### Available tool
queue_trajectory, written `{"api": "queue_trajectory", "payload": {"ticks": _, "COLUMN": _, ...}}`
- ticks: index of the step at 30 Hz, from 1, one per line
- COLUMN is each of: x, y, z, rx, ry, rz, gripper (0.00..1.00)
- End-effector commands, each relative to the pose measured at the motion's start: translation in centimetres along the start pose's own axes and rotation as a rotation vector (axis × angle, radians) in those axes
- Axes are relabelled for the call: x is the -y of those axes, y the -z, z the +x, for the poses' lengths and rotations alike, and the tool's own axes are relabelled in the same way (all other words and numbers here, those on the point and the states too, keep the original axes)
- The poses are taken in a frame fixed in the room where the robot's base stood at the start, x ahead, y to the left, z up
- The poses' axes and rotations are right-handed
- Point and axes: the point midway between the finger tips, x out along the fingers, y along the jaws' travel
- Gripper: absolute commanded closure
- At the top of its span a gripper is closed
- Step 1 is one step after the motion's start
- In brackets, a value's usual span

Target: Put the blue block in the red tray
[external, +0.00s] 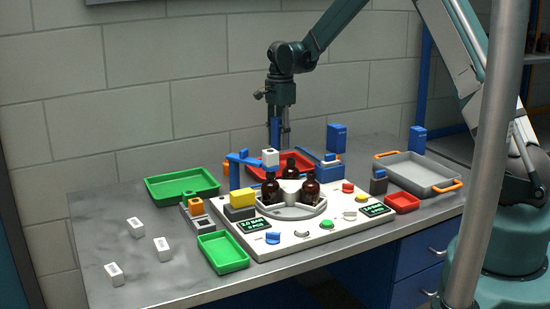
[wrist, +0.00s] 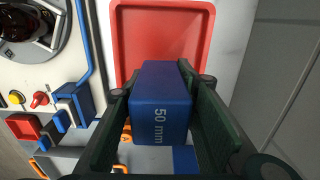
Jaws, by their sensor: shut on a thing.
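A dark blue block (wrist: 160,105), marked "50 mm", sits between the two fingers of my gripper (wrist: 160,95) in the wrist view. The gripper is shut on it, with the fingers on its two sides. In the external view my gripper (external: 279,122) points down above the back of the table, with the blue block (external: 275,132) at its lower end. The red tray (external: 304,162) stands below it at the back, partly hidden by the bottles and the machine. In the wrist view the red tray (wrist: 160,40) looks empty and lies beyond the block.
Amber bottles (external: 310,190) stand on a white control panel in front of the red tray. Other blue blocks (external: 336,137) stand to the right, near a grey tray (external: 414,173). Green trays (external: 180,185) and a small red tray (external: 402,203) are also on the table.

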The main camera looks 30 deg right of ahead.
Motion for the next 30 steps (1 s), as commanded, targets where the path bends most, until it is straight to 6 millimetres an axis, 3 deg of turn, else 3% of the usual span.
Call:
{"api": "queue_trajectory", "payload": {"ticks": 9, "x": 0.0, "y": 0.0, "z": 4.2, "rx": 0.000, "ry": 0.000, "rz": 0.000, "gripper": 0.86}}
{"api": "queue_trajectory", "payload": {"ticks": 23, "x": 0.0, "y": 0.0, "z": 4.9, "rx": 0.000, "ry": 0.000, "rz": 0.000, "gripper": 0.86}}
{"api": "queue_trajectory", "payload": {"ticks": 30, "x": 0.0, "y": 0.0, "z": 6.9, "rx": 0.000, "ry": 0.000, "rz": 0.000, "gripper": 0.86}}
